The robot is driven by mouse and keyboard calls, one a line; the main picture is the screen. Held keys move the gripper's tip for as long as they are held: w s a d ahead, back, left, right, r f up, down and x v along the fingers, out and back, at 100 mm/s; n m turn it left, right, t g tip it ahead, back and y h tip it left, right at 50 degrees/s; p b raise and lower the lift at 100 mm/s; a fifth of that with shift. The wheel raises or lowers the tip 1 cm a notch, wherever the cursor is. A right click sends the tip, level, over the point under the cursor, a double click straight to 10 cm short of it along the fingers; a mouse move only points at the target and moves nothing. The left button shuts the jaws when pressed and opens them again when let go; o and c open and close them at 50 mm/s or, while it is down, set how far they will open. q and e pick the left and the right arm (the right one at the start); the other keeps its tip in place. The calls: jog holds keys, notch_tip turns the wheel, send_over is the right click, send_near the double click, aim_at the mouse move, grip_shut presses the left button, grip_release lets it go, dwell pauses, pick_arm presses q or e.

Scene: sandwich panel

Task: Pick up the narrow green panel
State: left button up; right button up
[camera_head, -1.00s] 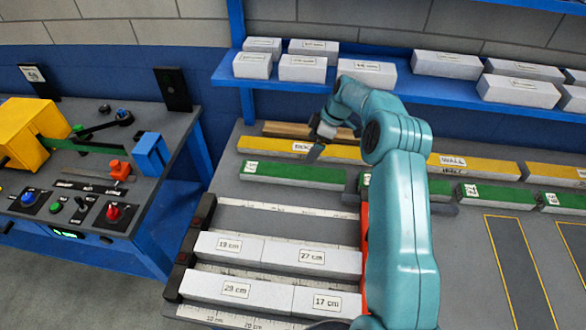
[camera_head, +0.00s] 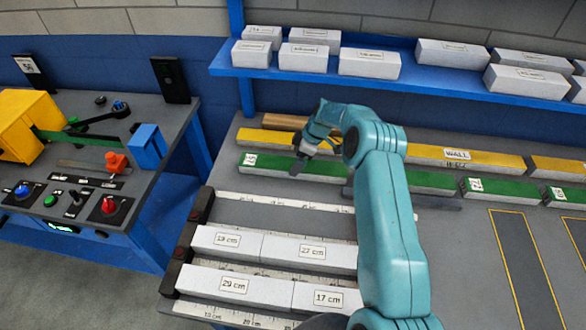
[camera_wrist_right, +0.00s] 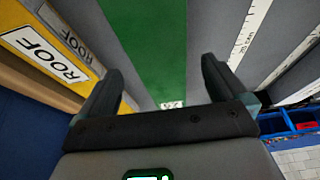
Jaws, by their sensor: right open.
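Several green panels lie end to end in a row on the grey bench. The leftmost green panel (camera_head: 262,165) has a small white label at its left end. Others lie to the right, such as one (camera_head: 487,189) with a label. My right gripper (camera_head: 300,166) is over the leftmost green panel, with its fingers pointing down. In the right wrist view, its fingers (camera_wrist_right: 160,78) are open, and a long green panel (camera_wrist_right: 152,40) runs between and beyond them, with nothing clamped. The gap between fingertips and panel is hard to judge. My left gripper is out of view.
A yellow panel row (camera_head: 440,153) lies just behind the green row. White blocks (camera_head: 225,240) marked in cm sit on a ruled rack in front. A blue shelf (camera_head: 400,78) with white boxes hangs above. A control table (camera_head: 110,180) stands left.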

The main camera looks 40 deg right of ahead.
jog(key=x, duration=0.4)
jog(key=shift+f, duration=0.1)
jog(key=c, duration=1.2)
